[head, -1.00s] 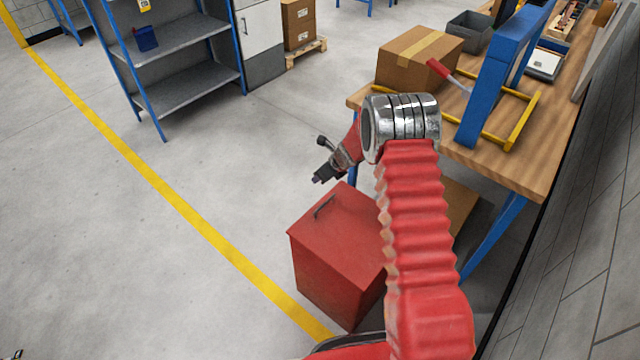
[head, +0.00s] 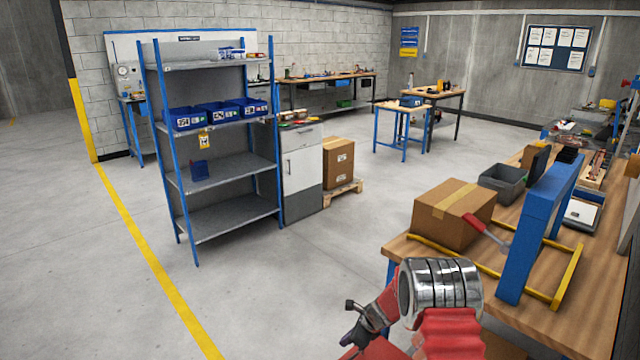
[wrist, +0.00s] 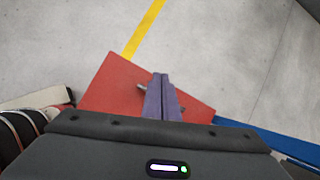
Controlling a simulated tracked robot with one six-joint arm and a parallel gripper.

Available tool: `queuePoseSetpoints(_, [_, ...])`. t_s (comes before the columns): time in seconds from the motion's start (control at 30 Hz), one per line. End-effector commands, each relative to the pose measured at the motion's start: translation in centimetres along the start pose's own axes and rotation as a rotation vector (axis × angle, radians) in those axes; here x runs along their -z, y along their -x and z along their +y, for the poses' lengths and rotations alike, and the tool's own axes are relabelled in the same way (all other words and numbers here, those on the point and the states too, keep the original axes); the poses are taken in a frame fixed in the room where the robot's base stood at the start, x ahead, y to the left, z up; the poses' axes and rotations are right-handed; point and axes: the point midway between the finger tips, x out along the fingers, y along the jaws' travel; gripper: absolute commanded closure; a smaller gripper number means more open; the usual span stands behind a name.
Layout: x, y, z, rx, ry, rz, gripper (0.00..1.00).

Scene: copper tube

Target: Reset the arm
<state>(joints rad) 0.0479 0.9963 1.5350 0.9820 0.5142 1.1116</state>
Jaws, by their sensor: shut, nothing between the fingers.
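My gripper (wrist: 161,82) shows in the wrist view with its two dark fingers together and nothing between them. In the head view my gripper (head: 352,338) is small, at the lower middle, left of my chrome arm joint and close to the workbench's near left corner. My red arm comes up from the bottom edge and hides part of the view there.
A wooden workbench (head: 607,312) on the right carries a cardboard box (head: 452,215), a blue upright frame (head: 540,232), a yellow bar frame and a grey bin (head: 505,184). Blue-framed shelving (head: 222,180) stands left of centre. Open floor (head: 290,290) lies left, with a yellow line (head: 150,254).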

Motion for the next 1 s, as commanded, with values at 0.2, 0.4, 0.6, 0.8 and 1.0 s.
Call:
queuePoseSetpoints(0.2, [1.2,2.3,4.7,-0.117,0.312,0.031,1.00])
queuePoseSetpoints(0.4, [0.8,5.9,7.2,-0.178,0.541,0.038,1.00])
queuePoseSetpoints(0.6, [0.4,9.4,9.0,-0.219,0.726,0.041,1.00])
queuePoseSetpoints(0.8, [-0.1,12.9,10.7,-0.251,0.888,0.045,1.00])
queuePoseSetpoints(1.0, [-0.4,16.3,12.2,-0.276,1.035,0.050,1.00])
